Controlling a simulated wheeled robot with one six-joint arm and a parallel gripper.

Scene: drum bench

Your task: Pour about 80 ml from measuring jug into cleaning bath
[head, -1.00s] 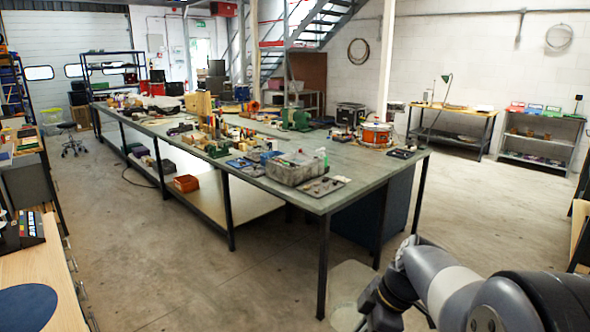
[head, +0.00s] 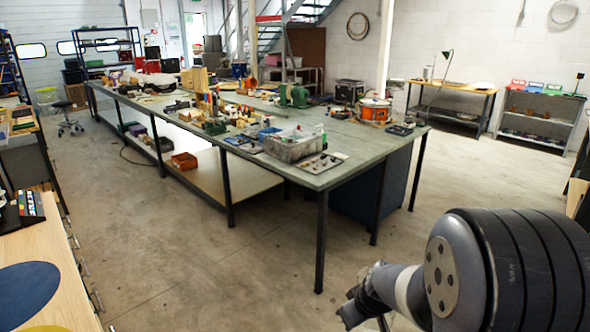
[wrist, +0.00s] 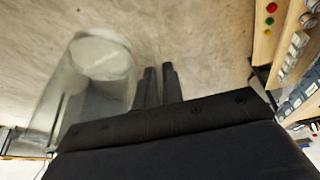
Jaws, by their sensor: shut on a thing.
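The measuring jug (wrist: 85,85) is a clear, see-through vessel at the left of the wrist view, against the blurred floor. My gripper (wrist: 158,72) shows beside it as two dark fingers close together. It is shut on the jug, though the exact grip point is not clear. In the head view my arm reaches down at the lower right, and the jug cannot be made out there. A grey, see-through-looking tub (head: 292,150) stands near the close corner of the long bench; I cannot tell whether it is the cleaning bath.
The long green-topped bench (head: 322,182) fills the middle, with tools, a small tray (head: 322,164) and an orange drum (head: 374,108) on it. A wooden counter (head: 50,248) runs along the left. Concrete floor (head: 180,260) is open between them.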

